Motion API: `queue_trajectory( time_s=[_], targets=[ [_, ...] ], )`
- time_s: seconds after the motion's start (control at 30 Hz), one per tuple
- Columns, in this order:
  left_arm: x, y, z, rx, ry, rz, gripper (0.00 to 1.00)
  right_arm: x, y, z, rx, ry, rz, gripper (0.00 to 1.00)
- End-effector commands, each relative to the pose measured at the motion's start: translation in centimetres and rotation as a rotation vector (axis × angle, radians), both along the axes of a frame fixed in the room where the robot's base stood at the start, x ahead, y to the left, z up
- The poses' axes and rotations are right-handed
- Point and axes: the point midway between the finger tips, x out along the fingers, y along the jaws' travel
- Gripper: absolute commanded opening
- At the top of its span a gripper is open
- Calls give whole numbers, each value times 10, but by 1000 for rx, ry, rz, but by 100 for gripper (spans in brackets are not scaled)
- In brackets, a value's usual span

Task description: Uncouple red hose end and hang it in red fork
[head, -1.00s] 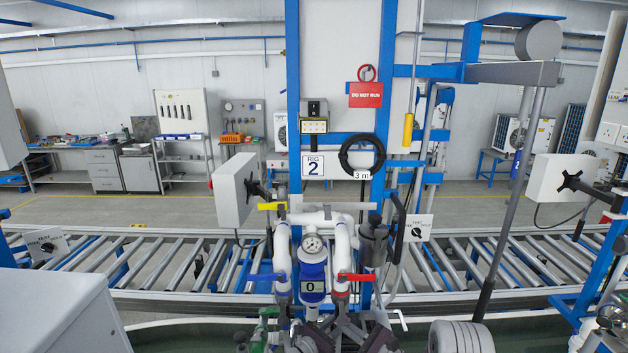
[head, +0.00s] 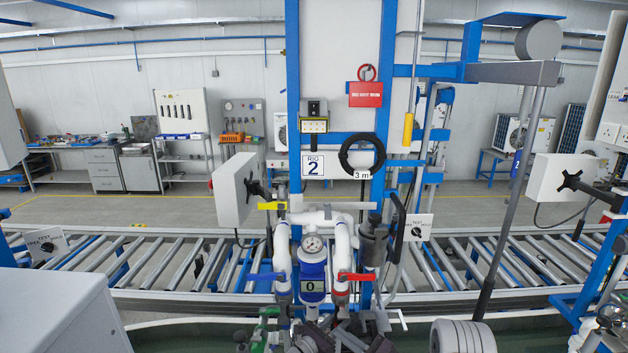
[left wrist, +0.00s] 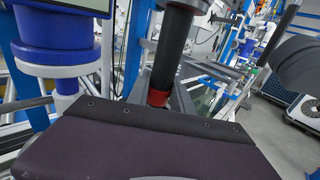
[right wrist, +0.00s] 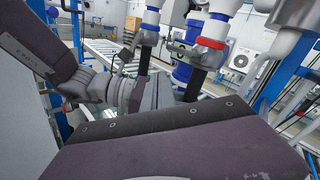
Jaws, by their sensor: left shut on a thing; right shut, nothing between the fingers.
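The dark hose end with a red band (left wrist: 158,98) is in the left wrist view, upright between the grey fingers of my left gripper (left wrist: 162,103), which is shut on it. In the right wrist view my left gripper (right wrist: 184,92) is at the dark hose below a white pipe with a red ring (right wrist: 209,43); whether hose and pipe are apart is unclear. The red-handled valve (head: 357,277) is on the right leg of the white pipework. My right gripper (head: 364,328) is low, close to the left one, shut and empty. I cannot make out the red fork.
A blue filter with a gauge (head: 313,270) and a blue-handled valve (head: 268,277) stand close by the grippers. A roller conveyor (head: 180,262) runs behind. A grey cabinet (head: 60,310) is at front left. A ribbed grey cylinder (head: 462,336) is at the right.

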Motion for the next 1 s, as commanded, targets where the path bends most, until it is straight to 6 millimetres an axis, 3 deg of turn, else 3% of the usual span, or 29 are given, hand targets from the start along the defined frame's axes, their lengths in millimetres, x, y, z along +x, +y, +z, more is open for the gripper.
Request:
queue_trajectory(
  time_s=[0.6, 1.0],
  targets=[
    [1, 0, 1, -1, -3, 1, 0, -58, 7, 0, 0, 2, 0, 0],
    [1, 0, 0, -1, -3, 1, 0, -59, 7, -1, 0, 0, 0, 0]
  ],
)
